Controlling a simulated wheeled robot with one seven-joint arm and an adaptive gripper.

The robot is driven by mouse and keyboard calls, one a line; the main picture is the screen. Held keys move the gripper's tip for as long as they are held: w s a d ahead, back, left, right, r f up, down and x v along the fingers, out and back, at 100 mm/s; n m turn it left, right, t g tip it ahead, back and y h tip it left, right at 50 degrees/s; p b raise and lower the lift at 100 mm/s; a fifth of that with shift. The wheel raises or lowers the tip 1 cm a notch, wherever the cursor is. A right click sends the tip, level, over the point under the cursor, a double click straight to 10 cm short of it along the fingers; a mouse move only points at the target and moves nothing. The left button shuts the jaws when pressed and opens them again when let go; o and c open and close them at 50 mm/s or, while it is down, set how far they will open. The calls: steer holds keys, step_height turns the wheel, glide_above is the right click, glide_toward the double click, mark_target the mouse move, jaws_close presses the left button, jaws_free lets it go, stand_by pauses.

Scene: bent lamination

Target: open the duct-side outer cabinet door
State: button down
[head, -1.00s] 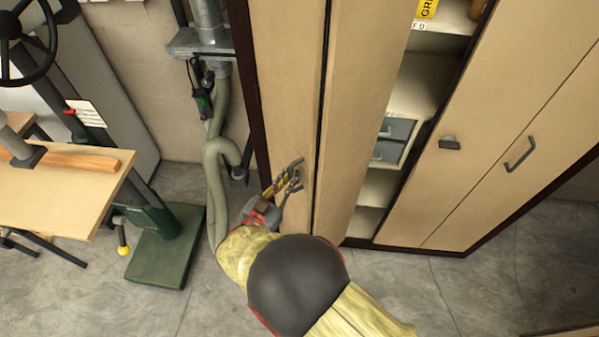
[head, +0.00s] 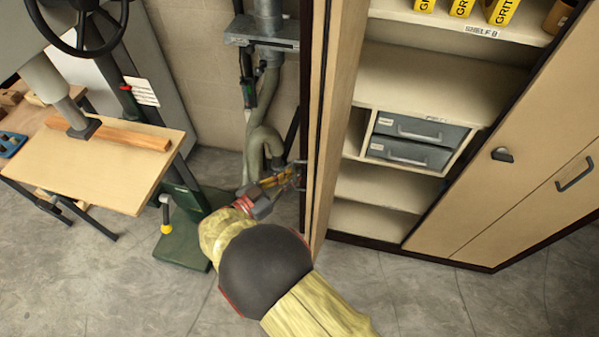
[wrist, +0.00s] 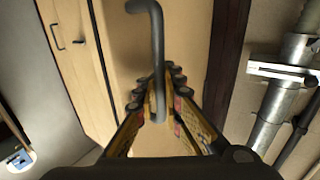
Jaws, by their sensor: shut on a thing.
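The duct-side cabinet door (head: 317,90) is a tall tan panel, seen nearly edge-on in the head view beside the duct. It fills the middle of the wrist view (wrist: 188,30). Its dark grey bar handle (wrist: 158,60) runs upright between my fingers. My gripper (head: 288,179) is shut on this handle, with yellow-patterned fingers on both sides of it. In the head view the handle is small and partly hidden by the fingers. Another tan door panel (head: 343,85) stands close on the right of this door, swung out from the cabinet.
Open shelves (head: 430,80) with grey drawers (head: 410,140) show right of the panels. Closed doors (head: 520,190) stand farther right. A grey duct with hose (head: 262,120) and a green-based drill press (head: 185,235) are on the left. Bare concrete floor lies in front.

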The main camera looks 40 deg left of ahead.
mark_target(293, 162)
steer(key=shift+s, duration=0.1)
stand_by(0.3)
steer(key=c, duration=2)
jaws_free()
step_height(293, 162, up, 10)
